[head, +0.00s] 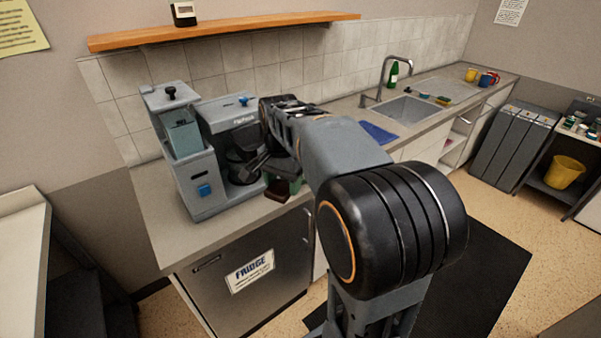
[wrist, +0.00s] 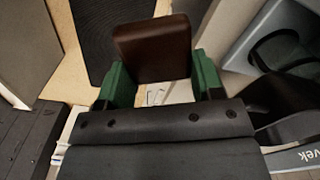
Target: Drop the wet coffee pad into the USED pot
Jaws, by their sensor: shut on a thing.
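My gripper (wrist: 160,76) has green fingers shut on a dark brown, rounded block, which appears to be the wet coffee pad (wrist: 152,45). In the head view the pad (head: 277,190) hangs at the front edge of the counter, just right of the grey coffee machine (head: 205,150). My gripper (head: 284,184) is mostly hidden there behind my own arm. The pad is held in the air, apart from the counter. I cannot make out a pot marked USED in either view; my arm covers part of the counter.
The coffee machine stands close to the left of my gripper. The fridge (head: 215,300) is below the counter (head: 165,235). Further right are a blue cloth (head: 378,132), a sink (head: 407,110), a green bottle (head: 393,75) and mugs (head: 486,79). A wooden shelf (head: 220,28) runs above.

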